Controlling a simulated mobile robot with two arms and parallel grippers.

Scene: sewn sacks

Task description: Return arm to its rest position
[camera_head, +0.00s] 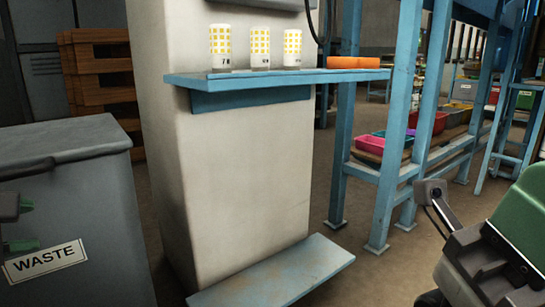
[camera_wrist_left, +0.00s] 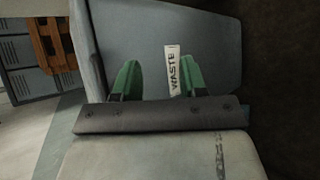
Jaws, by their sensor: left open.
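My left gripper (camera_head: 22,225) is at the left edge of the head view, in front of the grey waste bin's side. Its two green fingers are apart, with nothing seen between them. In the left wrist view the gripper (camera_wrist_left: 158,80) also shows open and empty, with the bin's front behind it. The WASTE label (camera_wrist_left: 173,72) shows there near the right finger. Most of my left arm is out of the head view. Green and dark parts at the lower right of the head view seem to be my right arm; no right gripper fingers show.
The grey waste bin (camera_head: 75,220) stands close at the left. A pale column carries a blue shelf (camera_head: 220,79) with three yellow-patterned white cylinders (camera_head: 260,47) and orange items (camera_head: 355,63). A blue step (camera_head: 270,272) lies at its foot. Blue racking (camera_head: 400,110) stands right.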

